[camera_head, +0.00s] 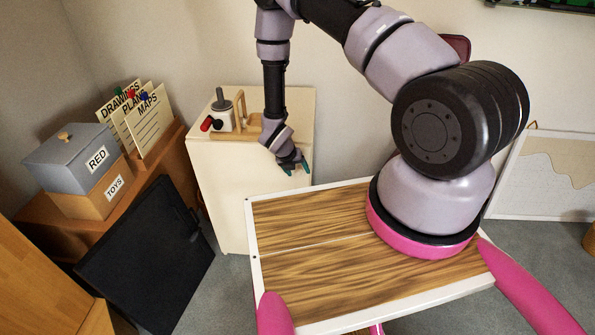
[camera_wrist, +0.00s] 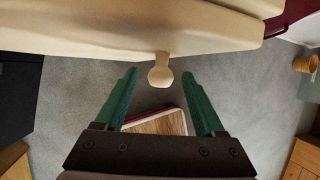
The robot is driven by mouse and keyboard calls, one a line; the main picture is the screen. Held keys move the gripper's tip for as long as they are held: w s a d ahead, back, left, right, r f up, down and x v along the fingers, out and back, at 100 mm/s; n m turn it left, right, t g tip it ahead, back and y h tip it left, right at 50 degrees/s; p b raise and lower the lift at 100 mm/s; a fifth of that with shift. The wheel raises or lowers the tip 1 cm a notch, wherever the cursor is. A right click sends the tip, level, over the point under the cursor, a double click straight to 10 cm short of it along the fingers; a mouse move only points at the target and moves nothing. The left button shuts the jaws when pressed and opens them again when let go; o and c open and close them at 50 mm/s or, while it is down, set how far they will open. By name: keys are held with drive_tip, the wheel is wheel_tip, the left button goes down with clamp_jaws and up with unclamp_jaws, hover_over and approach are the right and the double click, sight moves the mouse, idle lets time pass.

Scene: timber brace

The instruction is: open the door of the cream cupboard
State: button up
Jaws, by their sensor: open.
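The cream cupboard (camera_head: 235,190) stands against the back wall in the head view, and its door looks shut. Its front fills the top of the wrist view (camera_wrist: 110,35). A round cream knob (camera_wrist: 160,76) sticks out from the front in the wrist view. My gripper (camera_head: 293,168) is at the cupboard's front, near its right side, in the head view. In the wrist view its two green fingers (camera_wrist: 160,72) are open, with the knob between the tips and a gap on each side. The knob is hidden in the head view.
A grey and white device (camera_head: 223,110) with a lever and a wooden frame (camera_head: 243,110) stand on the cupboard. A black panel (camera_head: 150,255) leans at the left. A wooden shelf holds labelled boxes (camera_head: 85,170). A whiteboard (camera_head: 545,180) stands at the right. Grey floor lies before the cupboard.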

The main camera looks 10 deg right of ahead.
clamp_jaws()
idle(1.5)
